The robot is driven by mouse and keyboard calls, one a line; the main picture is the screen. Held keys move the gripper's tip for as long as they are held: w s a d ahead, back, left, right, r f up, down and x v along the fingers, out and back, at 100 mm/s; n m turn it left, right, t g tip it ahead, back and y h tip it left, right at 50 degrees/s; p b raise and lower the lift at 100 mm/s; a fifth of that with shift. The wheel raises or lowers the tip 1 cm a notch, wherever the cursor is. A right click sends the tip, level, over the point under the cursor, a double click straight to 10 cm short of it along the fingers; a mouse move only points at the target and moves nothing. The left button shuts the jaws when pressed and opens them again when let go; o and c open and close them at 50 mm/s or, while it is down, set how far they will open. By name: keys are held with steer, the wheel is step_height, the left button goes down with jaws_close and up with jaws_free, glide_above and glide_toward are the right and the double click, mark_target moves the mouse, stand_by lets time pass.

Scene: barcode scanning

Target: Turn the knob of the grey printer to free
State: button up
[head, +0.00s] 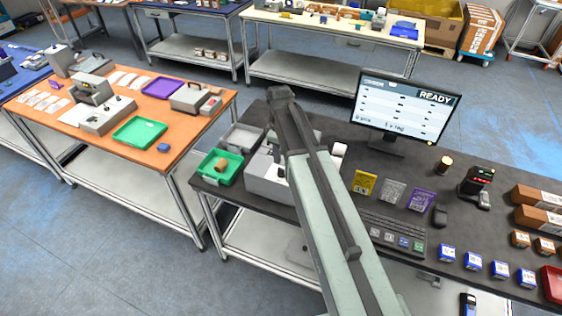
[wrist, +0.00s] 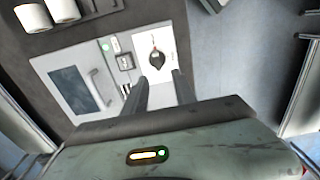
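The grey printer (head: 268,184) stands on the dark desk, partly hidden behind my arm in the head view. In the wrist view, its light casing (wrist: 75,60) shows a dark window, a handle and a small green dot. Its dark round knob (wrist: 157,59) sits on a white plate. My gripper (wrist: 160,80) is open, its two dark fingers apart and empty. The fingertips appear just below the knob in the picture, one to each side; whether they touch the printer I cannot tell. In the head view the fingertips are hidden.
White rolls (wrist: 62,10) lie beside the printer. A green tray (head: 222,168) stands left of it. A monitor (head: 405,108) reading READY, a keyboard (head: 391,236) and coloured cards are to the right. An orange table (head: 190,142) stands at the left with floor between.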

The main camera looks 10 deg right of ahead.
mark_target(282, 169)
steer(key=shift+s+d+f, duration=0.1)
steer(key=shift+s+f, duration=0.05)
steer(key=shift+s, duration=0.05)
steer(key=f+b, duration=0.7)
steer(key=b, duration=0.1)
steer(key=shift+w+d+f, duration=0.2)
steer(key=shift+d+f, duration=0.15)
steer(key=shift+r, duration=0.1)
